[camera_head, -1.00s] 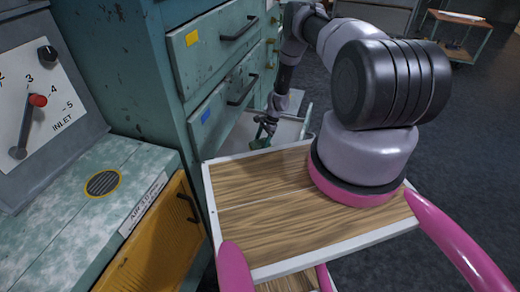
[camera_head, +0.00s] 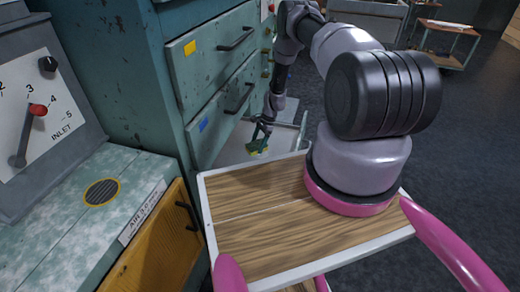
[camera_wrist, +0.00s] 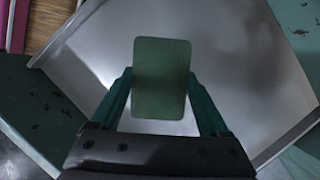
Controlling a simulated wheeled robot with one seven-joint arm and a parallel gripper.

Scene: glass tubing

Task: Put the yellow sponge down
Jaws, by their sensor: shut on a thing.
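The sponge (camera_wrist: 162,78) shows its green face to the wrist view, a rounded rectangle between my gripper's two teal fingers. In the head view a little yellow shows on the sponge's lower part (camera_head: 258,153). My gripper (camera_head: 260,143) is shut on the sponge and points down over an open metal drawer (camera_head: 232,150). In the wrist view the drawer's bare grey floor (camera_wrist: 250,75) lies beneath the sponge. I cannot tell whether the sponge touches the floor.
The teal cabinet (camera_head: 160,90) with closed drawers stands left of the open drawer. My wood-topped base is close to the drawer's near side. A control panel (camera_head: 40,110) and a worktop (camera_head: 60,225) are at the left. A trolley (camera_head: 445,40) stands far back on open floor.

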